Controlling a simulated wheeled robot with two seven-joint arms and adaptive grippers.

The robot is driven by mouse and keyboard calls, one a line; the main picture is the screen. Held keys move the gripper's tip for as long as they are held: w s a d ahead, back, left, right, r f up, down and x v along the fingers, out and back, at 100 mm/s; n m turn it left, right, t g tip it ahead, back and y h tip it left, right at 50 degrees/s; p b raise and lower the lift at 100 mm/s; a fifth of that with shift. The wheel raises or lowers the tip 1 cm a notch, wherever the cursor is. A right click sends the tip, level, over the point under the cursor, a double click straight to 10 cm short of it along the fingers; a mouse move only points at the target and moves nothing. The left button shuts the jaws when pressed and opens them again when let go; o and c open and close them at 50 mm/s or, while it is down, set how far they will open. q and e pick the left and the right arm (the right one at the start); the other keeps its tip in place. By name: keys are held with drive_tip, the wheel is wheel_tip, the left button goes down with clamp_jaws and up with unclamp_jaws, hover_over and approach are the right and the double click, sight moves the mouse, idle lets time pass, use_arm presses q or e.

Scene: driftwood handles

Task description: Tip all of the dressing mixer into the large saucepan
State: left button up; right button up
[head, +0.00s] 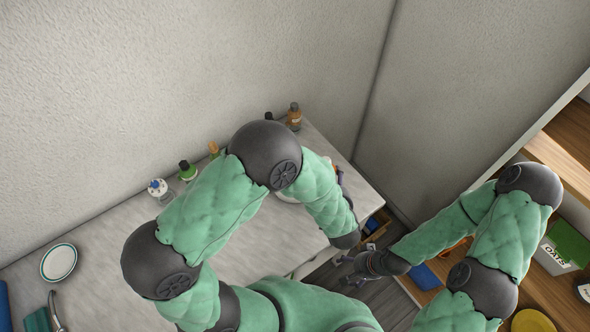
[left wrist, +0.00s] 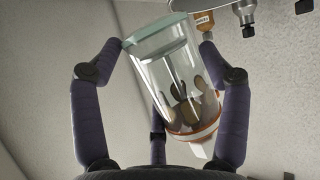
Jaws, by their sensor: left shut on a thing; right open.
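My left gripper (left wrist: 165,65) is shut on the dressing mixer, with its dark fingers around both sides. The dressing mixer (left wrist: 172,68) is a clear vessel with a pale teal end and an orange-and-white end. It lies tilted in the left wrist view, and brown shapes show through its wall. In the head view my left arm hides most of the left gripper and the mixer. My right gripper (head: 350,272) is open and empty, low beside the counter's right end. I cannot make out the large saucepan for certain; a pale edge (head: 285,197) shows behind my left forearm.
Several bottles, among them a brown one (head: 294,116) and a green one (head: 187,171), stand along the wall on the grey counter (head: 110,235). A white plate (head: 58,262) lies at left. Wooden shelves (head: 565,150) with boxes stand at right.

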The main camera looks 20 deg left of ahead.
use_arm(q)
drive_tip(key=shift+s+d+f+m+t+y+b, duration=0.2)
drive_tip(key=shift+d+f+m+t+y+b, duration=0.35)
drive_tip(key=shift+f+y+b, duration=0.1)
wheel_tip(320, 180, up, 6)
drive_tip(key=p, duration=0.5)
drive_tip(key=shift+r+p, duration=0.15)
drive_tip(key=shift+p, duration=0.15)
